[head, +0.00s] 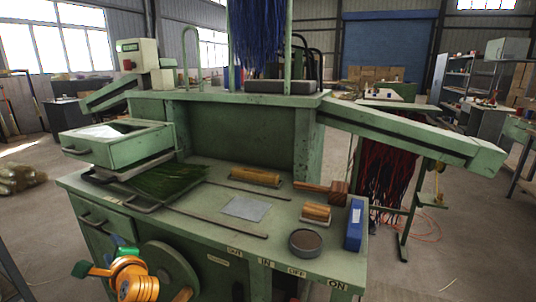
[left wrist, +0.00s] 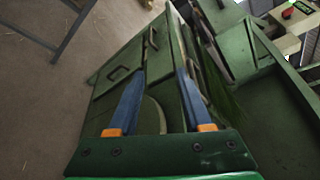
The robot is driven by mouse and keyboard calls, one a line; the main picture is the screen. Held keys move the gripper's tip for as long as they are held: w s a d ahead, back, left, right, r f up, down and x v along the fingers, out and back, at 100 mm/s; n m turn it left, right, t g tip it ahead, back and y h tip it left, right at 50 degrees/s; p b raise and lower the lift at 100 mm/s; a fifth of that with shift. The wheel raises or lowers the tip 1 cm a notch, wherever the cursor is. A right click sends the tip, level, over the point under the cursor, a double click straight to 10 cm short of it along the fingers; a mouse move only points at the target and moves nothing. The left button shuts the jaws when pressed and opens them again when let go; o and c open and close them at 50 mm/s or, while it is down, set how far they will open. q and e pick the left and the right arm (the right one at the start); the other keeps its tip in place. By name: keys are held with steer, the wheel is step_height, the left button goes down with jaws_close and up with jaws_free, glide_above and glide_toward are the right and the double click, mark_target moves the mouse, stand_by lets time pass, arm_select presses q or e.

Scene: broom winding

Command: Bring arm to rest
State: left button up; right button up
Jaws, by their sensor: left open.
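My left gripper (head: 121,246) is low at the left in the head view, in front of the green workbench (head: 215,245). It also shows in the left wrist view (left wrist: 157,45), with its two blue fingers apart and nothing between them. The fingers point toward the bench's drawer front and are clear of the things on the bench top. My right gripper and right arm are not in view.
Green bristles (head: 168,180) lie in a tray at the bench's left. A wooden roller (head: 255,176), a brush (head: 316,213), a round dark tin (head: 306,242) and a blue box (head: 354,226) stand on top. Open floor (left wrist: 50,110) lies left of the bench.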

arm_select(q)
steer(key=s+d+f+h+p, duration=0.1)
steer(key=d+f+h, duration=0.45)
steer(key=f, duration=0.85)
steer(key=s+d+f+n+g+h+p, duration=0.15)
steer(key=s+d+f, duration=0.25)
steer(key=s+f, duration=0.4)
steer(key=s+d+f+n+g+h+p, duration=0.15)
steer(key=s+d+f, duration=0.3)
steer(key=f, duration=0.45)
steer(key=s+d+f+n+g+h, duration=0.1)
steer(key=s+f+n+g, duration=0.1)
steer(key=s, duration=0.9)
steer(key=s+d+f+n+g+h, duration=0.1)
steer(key=s+f+n, duration=0.3)
steer(key=s, duration=0.7)
steer(key=s+d+f+n+g+h, duration=0.1)
steer(key=s+f, duration=0.4)
steer(key=s, duration=0.6)
steer(key=d+n+g+p, duration=0.1)
steer(key=n+g, duration=0.1)
steer(key=shift+d+f+n, duration=0.15)
steer(key=shift+d+n, duration=0.15)
steer(key=shift+d, duration=0.1)
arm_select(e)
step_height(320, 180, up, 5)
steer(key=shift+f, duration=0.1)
